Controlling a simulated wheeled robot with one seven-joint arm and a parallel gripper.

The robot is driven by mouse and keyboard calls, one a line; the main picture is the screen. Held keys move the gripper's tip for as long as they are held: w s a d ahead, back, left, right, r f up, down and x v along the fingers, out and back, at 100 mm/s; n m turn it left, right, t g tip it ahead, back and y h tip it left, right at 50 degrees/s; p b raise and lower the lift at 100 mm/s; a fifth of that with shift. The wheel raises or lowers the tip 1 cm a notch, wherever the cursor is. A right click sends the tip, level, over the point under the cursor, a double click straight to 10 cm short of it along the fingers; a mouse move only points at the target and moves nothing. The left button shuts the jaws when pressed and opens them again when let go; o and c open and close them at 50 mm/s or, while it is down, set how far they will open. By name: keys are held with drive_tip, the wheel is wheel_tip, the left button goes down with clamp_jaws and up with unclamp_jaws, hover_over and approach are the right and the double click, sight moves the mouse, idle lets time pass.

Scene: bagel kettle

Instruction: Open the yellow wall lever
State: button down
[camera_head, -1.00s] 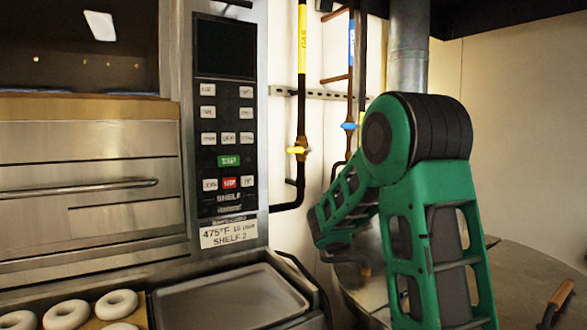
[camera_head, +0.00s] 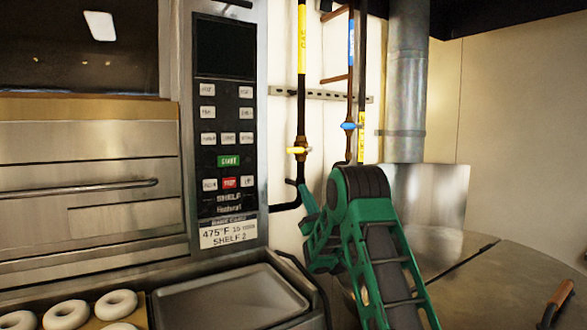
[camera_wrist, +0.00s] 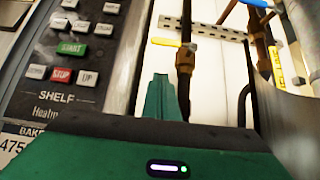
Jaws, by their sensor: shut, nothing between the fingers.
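The yellow wall lever (camera_head: 296,150) sits on the dark vertical gas pipe (camera_head: 301,110), right of the oven panel. Its handle lies crosswise to the pipe and points left. In the wrist view the yellow lever (camera_wrist: 167,42) shows ahead of my gripper (camera_wrist: 160,82). My green gripper is shut and empty, with its fingers pointing up toward the lever. In the head view my gripper (camera_head: 307,197) is below the lever, just right of the pipe in the picture. A gap shows between fingertips and lever; whether they are equally deep I cannot tell.
A blue lever (camera_head: 348,126) is on a second pipe to the right. The oven control panel (camera_head: 228,130) stands close on the left. An empty metal tray (camera_head: 230,297) and several bagels (camera_head: 66,314) are below. A round metal lid (camera_head: 470,275) is at right.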

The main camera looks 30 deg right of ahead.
sight(301, 150)
drive_tip(key=w+r, duration=0.5)
drive_tip(key=r, duration=0.4)
drive_tip(key=shift+w+r, duration=0.35)
drive_tip(key=shift+a, duration=0.1)
drive_tip(key=shift+a+r+m+h, duration=0.1)
drive_tip(key=shift+m+h, duration=0.2)
drive_tip(key=shift+m, duration=0.1)
